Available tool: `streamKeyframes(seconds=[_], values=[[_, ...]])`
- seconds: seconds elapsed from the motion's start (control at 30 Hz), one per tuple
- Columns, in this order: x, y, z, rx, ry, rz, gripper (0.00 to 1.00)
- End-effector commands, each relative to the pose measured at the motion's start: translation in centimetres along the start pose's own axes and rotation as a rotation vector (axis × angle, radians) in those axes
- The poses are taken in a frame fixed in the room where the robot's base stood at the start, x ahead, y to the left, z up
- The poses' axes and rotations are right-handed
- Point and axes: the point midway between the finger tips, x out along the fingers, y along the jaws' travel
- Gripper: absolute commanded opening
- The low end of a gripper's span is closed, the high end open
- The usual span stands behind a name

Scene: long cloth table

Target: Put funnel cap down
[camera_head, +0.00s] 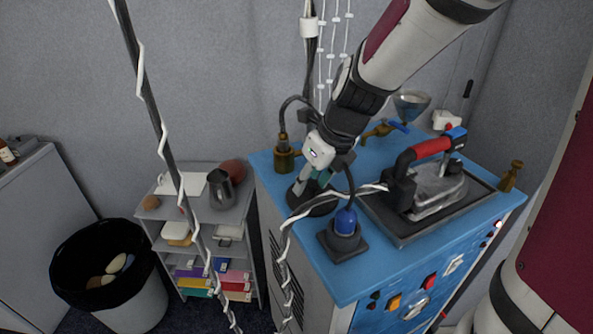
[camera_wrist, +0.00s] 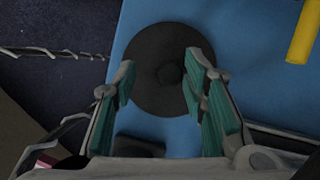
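The funnel cap looks to be the round black disc with a small centre knob (camera_wrist: 140,45). It lies flat on the blue cabinet top (camera_wrist: 262,100), close to its left edge. In the head view, its dark rim (camera_head: 318,209) shows below my gripper (camera_head: 312,186). In the wrist view, my gripper (camera_wrist: 160,68) has its two green-padded fingers spread over the disc. The fingers hold nothing visible. The exact height of the fingertips above the disc is hard to tell. A funnel (camera_head: 411,104) stands at the back of the cabinet.
An iron with a red handle (camera_head: 430,149) rests on a dark tray right of my gripper. A blue-topped fitting (camera_head: 345,222) stands close in front, a brass fitting (camera_head: 285,156) behind left. A striped cord (camera_head: 330,198) crosses near my gripper. A shelf (camera_head: 200,228) stands left.

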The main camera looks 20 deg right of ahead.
Motion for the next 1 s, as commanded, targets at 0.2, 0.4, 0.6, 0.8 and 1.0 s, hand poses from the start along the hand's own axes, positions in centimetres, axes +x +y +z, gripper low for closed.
streamKeyframes(seconds=[0.2,0.4,0.6,0.8,1.0], values=[[-4.8,0.0,0.0,0.000,-0.004,-0.003,0.39],[-8.4,0.0,0.0,0.000,-0.003,-0.003,0.39],[-10.2,0.0,0.0,0.000,0.000,-0.001,0.39],[-11.6,0.9,-0.7,-0.185,-0.002,-0.009,0.39],[-14.0,3.0,-2.8,-0.726,0.002,-0.038,0.39]])
